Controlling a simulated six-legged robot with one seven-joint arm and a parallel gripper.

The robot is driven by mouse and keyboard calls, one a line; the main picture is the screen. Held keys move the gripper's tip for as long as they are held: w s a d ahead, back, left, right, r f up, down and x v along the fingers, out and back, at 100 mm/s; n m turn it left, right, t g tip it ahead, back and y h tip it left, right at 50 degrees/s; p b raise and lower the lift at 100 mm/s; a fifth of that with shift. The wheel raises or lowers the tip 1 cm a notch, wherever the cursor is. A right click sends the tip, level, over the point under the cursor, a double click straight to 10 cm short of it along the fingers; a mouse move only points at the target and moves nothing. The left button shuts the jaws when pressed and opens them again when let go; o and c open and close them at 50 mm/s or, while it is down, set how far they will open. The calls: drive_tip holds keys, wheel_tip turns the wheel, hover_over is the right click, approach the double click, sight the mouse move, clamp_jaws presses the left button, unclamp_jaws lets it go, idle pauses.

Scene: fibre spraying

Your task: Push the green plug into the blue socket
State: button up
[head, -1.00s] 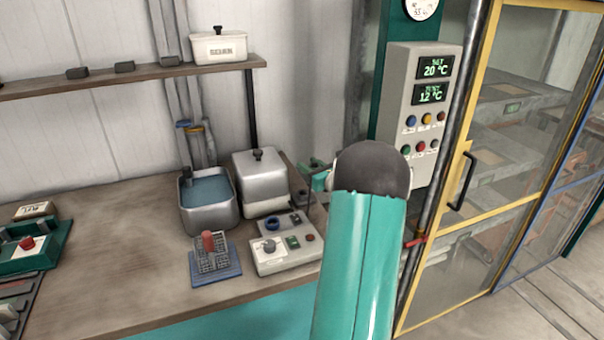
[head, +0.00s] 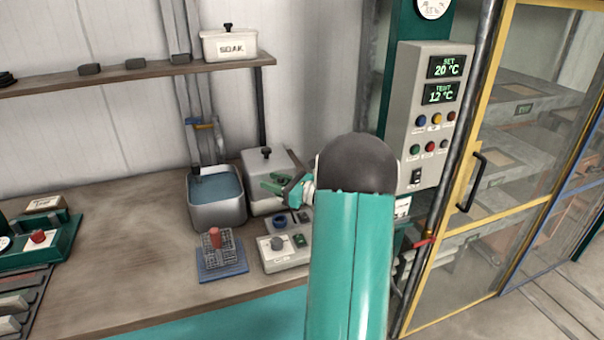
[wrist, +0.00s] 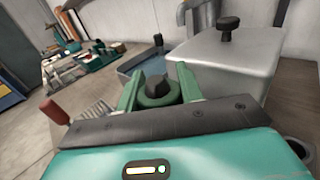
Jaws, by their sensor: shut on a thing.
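My gripper (wrist: 158,90) shows in the wrist view with its two green fingers closed on the green plug (wrist: 157,98), which has a dark top. In the head view my gripper (head: 272,184) is in front of the lidded metal box, above and slightly left of the blue socket (head: 280,222). The plug is hard to make out there. The blue socket is a round ring on the back part of a pale control box (head: 283,257). The plug is apart from the socket. My arm hides the control box's right side.
A water-filled metal basin (head: 216,213) and the lidded metal box (head: 258,163) stand behind. A blue rack (head: 222,272) with a red handle sits left of the control box. A grey control panel (head: 420,150) is at right. The bench's middle left is clear.

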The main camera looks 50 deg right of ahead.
drive_tip(key=shift+w+a+f+y, duration=0.1)
drive_tip(key=shift+w+a+y, duration=0.2)
drive_tip(key=shift+a, duration=0.2)
drive_tip(key=shift+f, duration=0.1)
drive_tip(key=shift+f, duration=2.8)
drive_tip(key=shift+s+f, duration=0.1)
drive_tip(key=shift+f, duration=1.5)
drive_tip(key=o, duration=1.1)
